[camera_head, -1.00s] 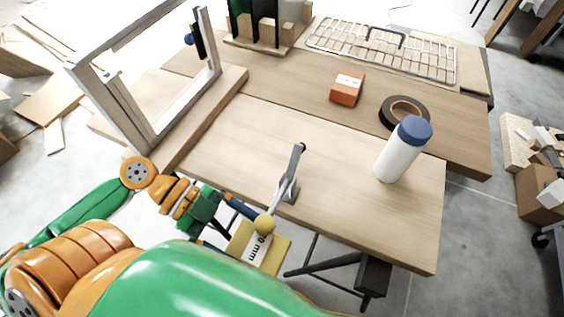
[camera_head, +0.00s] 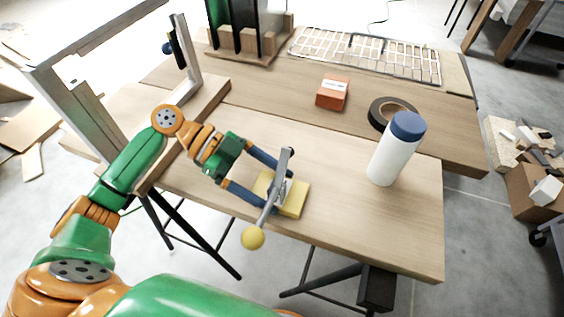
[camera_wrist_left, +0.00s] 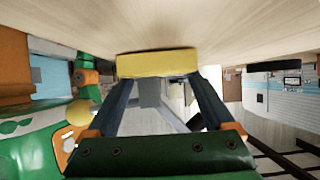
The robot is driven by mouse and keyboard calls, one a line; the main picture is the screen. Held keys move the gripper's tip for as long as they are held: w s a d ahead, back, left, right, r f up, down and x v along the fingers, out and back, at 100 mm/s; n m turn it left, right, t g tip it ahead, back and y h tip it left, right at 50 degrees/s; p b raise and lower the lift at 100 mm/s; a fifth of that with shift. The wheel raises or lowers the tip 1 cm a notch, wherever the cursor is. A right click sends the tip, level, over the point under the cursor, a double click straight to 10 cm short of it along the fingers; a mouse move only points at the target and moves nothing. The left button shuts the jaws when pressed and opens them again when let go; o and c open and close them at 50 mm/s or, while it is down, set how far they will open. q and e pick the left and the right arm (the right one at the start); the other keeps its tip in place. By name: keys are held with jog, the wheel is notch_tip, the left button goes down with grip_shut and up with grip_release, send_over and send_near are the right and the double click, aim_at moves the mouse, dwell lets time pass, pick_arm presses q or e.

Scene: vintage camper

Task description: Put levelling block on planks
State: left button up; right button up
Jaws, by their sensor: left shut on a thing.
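The levelling block (camera_head: 294,200) is a yellow block, held between the fingers of my left gripper (camera_head: 277,188). It is over the front edge area of the light wooden planks (camera_head: 345,215), partly hidden behind a grey lever with a yellow knob. In the left wrist view the block (camera_wrist_left: 157,63) sits across the fingertips of my gripper (camera_wrist_left: 162,86), close to the wood surface (camera_wrist_left: 250,30). I cannot tell whether it touches the planks. My right gripper is not in view.
The grey lever (camera_head: 277,190) with a yellow knob (camera_head: 253,238) stands at the front edge, beside the block. A white bottle (camera_head: 392,158) with a blue cap, black tape roll (camera_head: 378,116) and orange box (camera_head: 332,93) stand on the planks. A frame (camera_head: 90,110) stands left.

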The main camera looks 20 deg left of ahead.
pick_arm(q)
jog(key=w+b, duration=0.1)
jog(key=w, duration=0.4)
jog(key=shift+w+d+b, duration=0.15)
jog(key=shift+w+b, duration=0.15)
jog(key=shift+w+f, duration=0.1)
jog(key=shift+f, duration=0.05)
jog(key=o, duration=1.4)
jog(key=b+v, duration=0.1)
jog(key=v, duration=0.6)
jog(key=shift+a, duration=0.3)
jog(key=shift+r, duration=0.2)
